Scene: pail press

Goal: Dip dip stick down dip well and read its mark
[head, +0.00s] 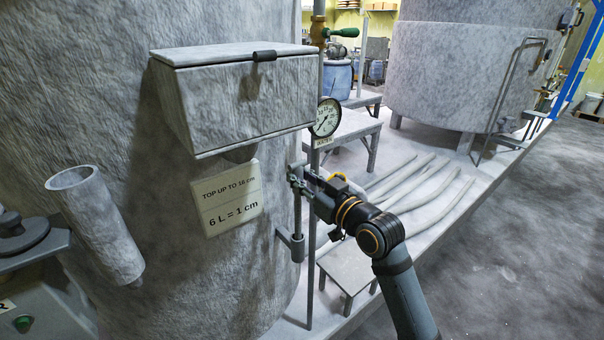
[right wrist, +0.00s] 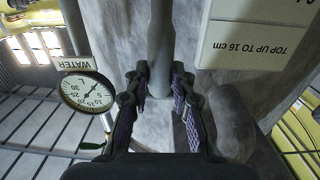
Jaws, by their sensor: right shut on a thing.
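My right gripper (head: 300,181) is at the right side of the big grey tank (head: 225,290), just right of the sign. It is shut on a grey upright rod, which looks like the dip stick (head: 297,215). The right wrist view shows the rod (right wrist: 161,40) between the fingers (right wrist: 160,92). Below the gripper, the rod's lower end is at a small bracket (head: 290,242) on the tank; I cannot tell whether it sits inside. A tilted, open-topped tube on the tank's left looks like the dip well (head: 105,235). No mark can be read. My left gripper is not in view.
A sign (head: 228,198) reads "TOP UP TO 16 cm" and "6 L = 1 cm". A grey box (head: 240,100) juts out above it. A round water gauge (head: 326,117) and a green-handled valve (head: 340,32) stand right of the box. A low stool (head: 347,268) is below my right arm.

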